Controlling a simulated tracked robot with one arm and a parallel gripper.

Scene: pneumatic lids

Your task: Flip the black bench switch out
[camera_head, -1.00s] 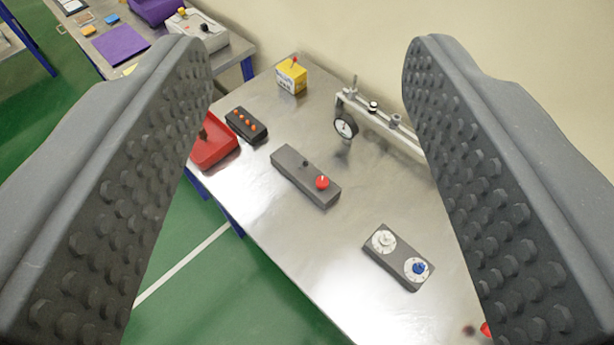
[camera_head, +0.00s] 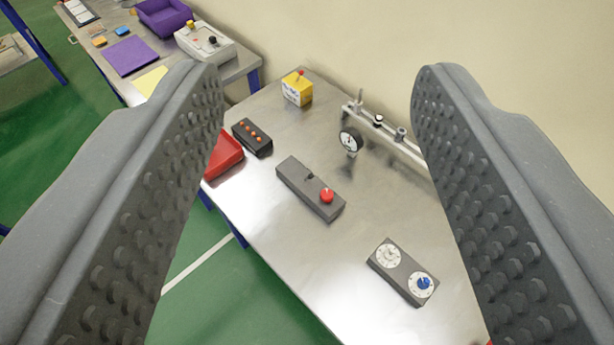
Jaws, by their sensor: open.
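A dark grey box (camera_head: 296,176) lies on the metal bench (camera_head: 262,222) near the middle of the view. It carries a small black switch (camera_head: 311,177) towards its far end and a red knob (camera_head: 326,195) towards its near end. The switch is too small to tell which way it leans. My gripper (camera_head: 320,75) is open and empty. Its two studded fingers stand wide at the left and right of the view, with the box seen between them, and they touch nothing on the bench.
A grey box with two dials (camera_head: 402,271) lies nearer on the bench. A black box with orange buttons (camera_head: 252,138), a red tray (camera_head: 226,156) and a yellow box (camera_head: 297,88) lie farther off. A rail with a gauge (camera_head: 350,140) stands by the wall.

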